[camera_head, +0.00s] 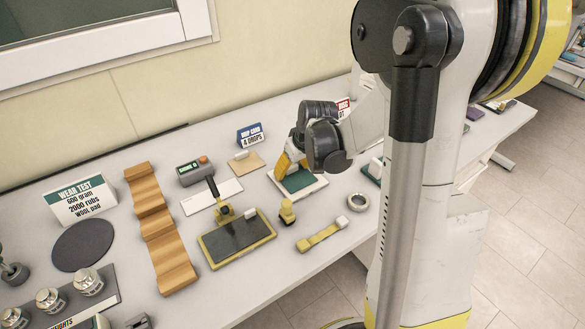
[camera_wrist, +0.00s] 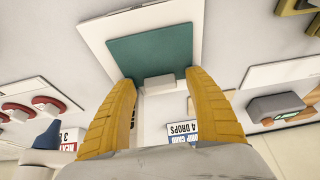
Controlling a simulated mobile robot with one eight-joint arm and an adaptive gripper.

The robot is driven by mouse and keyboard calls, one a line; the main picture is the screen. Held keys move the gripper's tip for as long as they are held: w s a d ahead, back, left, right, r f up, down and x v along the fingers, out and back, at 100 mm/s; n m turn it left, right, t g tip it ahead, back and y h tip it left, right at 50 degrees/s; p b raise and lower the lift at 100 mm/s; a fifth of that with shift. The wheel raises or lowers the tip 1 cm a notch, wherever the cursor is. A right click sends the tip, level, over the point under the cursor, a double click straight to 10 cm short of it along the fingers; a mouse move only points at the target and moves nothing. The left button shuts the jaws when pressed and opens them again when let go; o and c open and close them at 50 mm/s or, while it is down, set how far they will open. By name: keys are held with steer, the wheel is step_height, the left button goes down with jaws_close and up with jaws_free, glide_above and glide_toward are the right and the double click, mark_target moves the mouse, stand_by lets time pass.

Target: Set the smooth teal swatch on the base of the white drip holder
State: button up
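The teal swatch (camera_head: 299,181) lies flat on a white square base (camera_head: 318,186), which I take to be the drip holder. In the wrist view the swatch (camera_wrist: 150,50) sits inside the edges of the white base (camera_wrist: 97,30), slightly skewed to it. A small pale tab (camera_wrist: 159,84) stands at the swatch's edge nearest my gripper. My gripper (camera_wrist: 162,82) is open, its yellow fingers apart on either side of the tab, with visible gaps. In the head view my gripper (camera_head: 285,168) is at the swatch's back-left edge and hides part of it.
Another dark teal swatch (camera_head: 372,170) lies to the right, partly behind my arm.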

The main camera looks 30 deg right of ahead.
mark_target(301, 183)
steer(key=v, duration=1.2)
stand_by(0.3)
